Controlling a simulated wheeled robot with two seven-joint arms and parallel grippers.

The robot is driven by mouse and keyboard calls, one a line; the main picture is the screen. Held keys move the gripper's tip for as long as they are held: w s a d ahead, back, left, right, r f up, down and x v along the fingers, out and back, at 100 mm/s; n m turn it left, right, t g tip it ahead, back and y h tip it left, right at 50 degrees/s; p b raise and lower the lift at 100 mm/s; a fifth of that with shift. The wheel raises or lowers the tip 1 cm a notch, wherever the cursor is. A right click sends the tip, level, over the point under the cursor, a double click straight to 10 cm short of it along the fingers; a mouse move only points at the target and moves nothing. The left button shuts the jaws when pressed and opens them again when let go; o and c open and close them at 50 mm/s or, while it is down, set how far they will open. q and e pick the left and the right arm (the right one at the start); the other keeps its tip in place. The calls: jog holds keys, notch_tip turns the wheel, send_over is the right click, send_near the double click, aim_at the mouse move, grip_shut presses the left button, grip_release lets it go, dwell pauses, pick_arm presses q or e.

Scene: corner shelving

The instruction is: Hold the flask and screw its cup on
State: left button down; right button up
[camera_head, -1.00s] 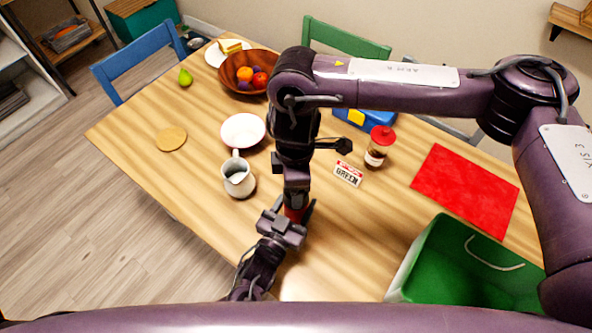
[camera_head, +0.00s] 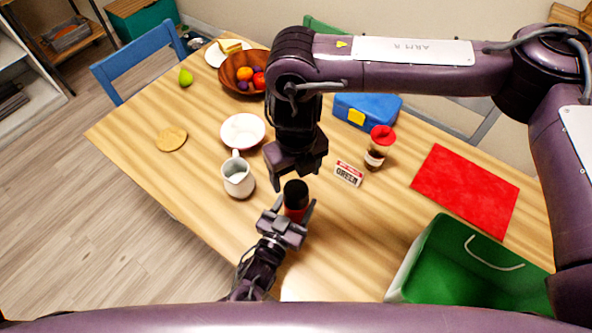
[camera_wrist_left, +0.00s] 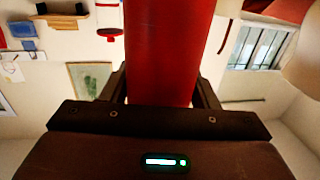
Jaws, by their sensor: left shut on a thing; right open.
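The flask has a red body (camera_head: 295,214) and stands upright near the table's front edge, with its black cup (camera_head: 296,191) on top. How tightly the cup sits cannot be told. My left gripper (camera_head: 294,207) is shut around the red body. The left wrist view shows the red flask body (camera_wrist_left: 162,50) between the fingers; its top is out of that frame. My right gripper (camera_head: 298,172) is open and empty, pointing down just above and behind the cup, apart from it in the picture.
A white jug (camera_head: 238,178) and a bowl (camera_head: 243,131) stand to the left. A small sign (camera_head: 349,173), a red-lidded jar (camera_head: 378,150) and a blue box (camera_head: 366,108) are to the right. A red mat (camera_head: 465,190) and a green bin (camera_head: 470,265) lie further right.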

aim_at(296, 188)
jog(key=shift+n, duration=0.4)
jog(key=shift+f, duration=4)
jog(key=c, duration=1)
jog(key=m, duration=0.5)
jog(key=shift+m, duration=0.3)
jog(key=m, duration=0.6)
jog(key=o, duration=1.2)
jog(key=shift+c, duration=0.2)
